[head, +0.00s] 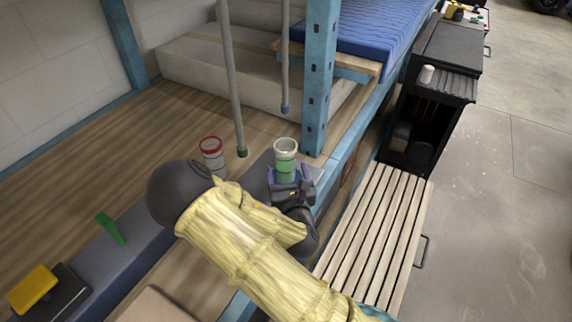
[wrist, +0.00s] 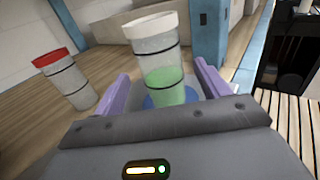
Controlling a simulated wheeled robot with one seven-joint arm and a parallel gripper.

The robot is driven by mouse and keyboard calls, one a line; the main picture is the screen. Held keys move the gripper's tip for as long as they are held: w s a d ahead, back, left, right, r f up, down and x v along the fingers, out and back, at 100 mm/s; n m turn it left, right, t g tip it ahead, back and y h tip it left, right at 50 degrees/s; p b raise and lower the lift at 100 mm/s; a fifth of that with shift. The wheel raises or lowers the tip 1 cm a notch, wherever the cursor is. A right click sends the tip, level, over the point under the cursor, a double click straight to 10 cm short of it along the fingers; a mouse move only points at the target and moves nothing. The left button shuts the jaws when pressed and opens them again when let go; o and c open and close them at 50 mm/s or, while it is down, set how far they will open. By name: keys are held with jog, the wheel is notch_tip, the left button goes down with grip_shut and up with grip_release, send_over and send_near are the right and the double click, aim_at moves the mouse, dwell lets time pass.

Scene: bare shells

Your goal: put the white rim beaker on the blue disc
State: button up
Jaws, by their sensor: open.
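The white rim beaker (head: 285,160) is clear, with green contents and dark bands, and stands upright. In the wrist view the beaker (wrist: 157,50) is between the purple fingers of my gripper (wrist: 161,74), with space at both sides. In the head view my gripper (head: 291,182) is open at the beaker's lower part. The blue disc (wrist: 149,102) shows around the beaker's base in the wrist view. The beaker appears to stand on it, but the contact is hidden by my gripper.
A red rim beaker (head: 211,158) stands to the left, also in the wrist view (wrist: 68,84). Grey poles (head: 232,80) and a blue post (head: 321,80) rise behind. A green object (head: 110,228) and a yellow block (head: 33,287) lie at left. A slatted bench (head: 375,235) is at right.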

aim_at(287, 167)
jog(key=shift+s+d+r+p, duration=0.1)
jog(key=shift+s+r+p, duration=0.1)
jog(key=shift+s+p, duration=0.6)
jog(key=shift+s+d+r+p, duration=0.15)
jog(key=shift+s+p, duration=0.4)
jog(key=shift+p, duration=0.4)
jog(key=s+p, duration=0.1)
jog(key=p, duration=0.1)
jog(key=shift+s+a+p, duration=0.1)
jog(key=shift+s+p, duration=0.1)
jog(key=shift+p, duration=0.1)
jog(key=shift+s+f+p, duration=0.25)
jog(key=shift+s+p, duration=0.45)
jog(key=shift+p, duration=0.15)
